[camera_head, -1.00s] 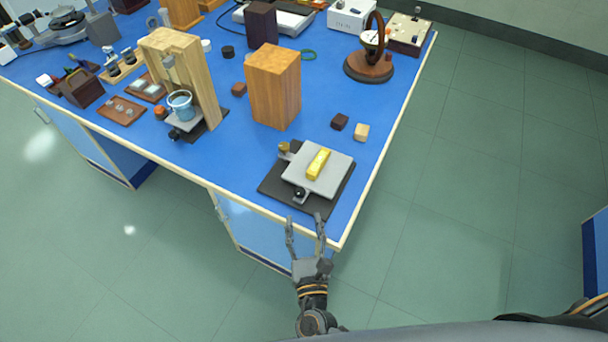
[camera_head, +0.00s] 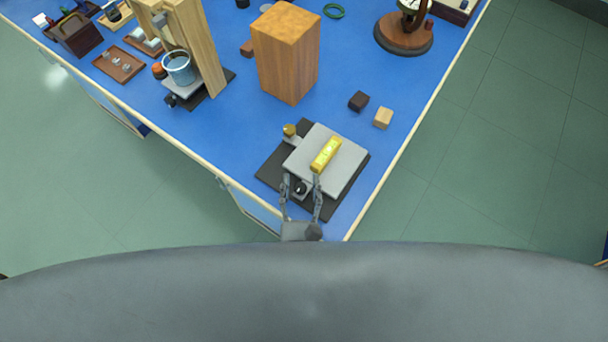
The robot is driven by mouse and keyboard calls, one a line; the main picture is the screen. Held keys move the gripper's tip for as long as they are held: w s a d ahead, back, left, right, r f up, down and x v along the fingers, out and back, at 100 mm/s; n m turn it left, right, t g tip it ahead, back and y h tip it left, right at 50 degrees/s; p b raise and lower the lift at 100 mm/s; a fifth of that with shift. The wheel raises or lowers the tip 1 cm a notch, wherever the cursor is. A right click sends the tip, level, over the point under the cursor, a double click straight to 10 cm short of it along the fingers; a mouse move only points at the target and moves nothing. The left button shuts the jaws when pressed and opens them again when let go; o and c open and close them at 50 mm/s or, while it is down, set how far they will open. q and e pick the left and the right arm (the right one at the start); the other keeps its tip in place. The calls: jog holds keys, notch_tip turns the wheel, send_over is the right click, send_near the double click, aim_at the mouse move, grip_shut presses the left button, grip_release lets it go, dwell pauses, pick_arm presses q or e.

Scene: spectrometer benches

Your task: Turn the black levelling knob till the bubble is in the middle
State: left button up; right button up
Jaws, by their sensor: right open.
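The black levelling knob (camera_head: 300,188) is at the near edge of a light grey plate (camera_head: 345,170), which stands over a dark base (camera_head: 268,172) near the bench corner. A yellow spirit level (camera_head: 326,154) lies on the plate; its bubble is too small to place. A brass knob (camera_head: 289,130) is at the plate's far left corner. My right gripper (camera_head: 301,180) is open, with its fingers on either side of the black knob in the picture; I cannot tell whether they touch it. My left gripper is not in view.
A tall wooden block (camera_head: 286,55) stands behind the plate. Small dark (camera_head: 358,101) and pale (camera_head: 383,118) blocks lie behind it to the right. A wooden stand with a blue cup (camera_head: 179,68) is to the left. The bench edge is close in front.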

jog(key=shift+s, duration=0.1)
jog(key=shift+c, duration=1.1)
grip_shut()
jog(key=shift+n+y, duration=0.3)
jog(key=shift+y, duration=0.2)
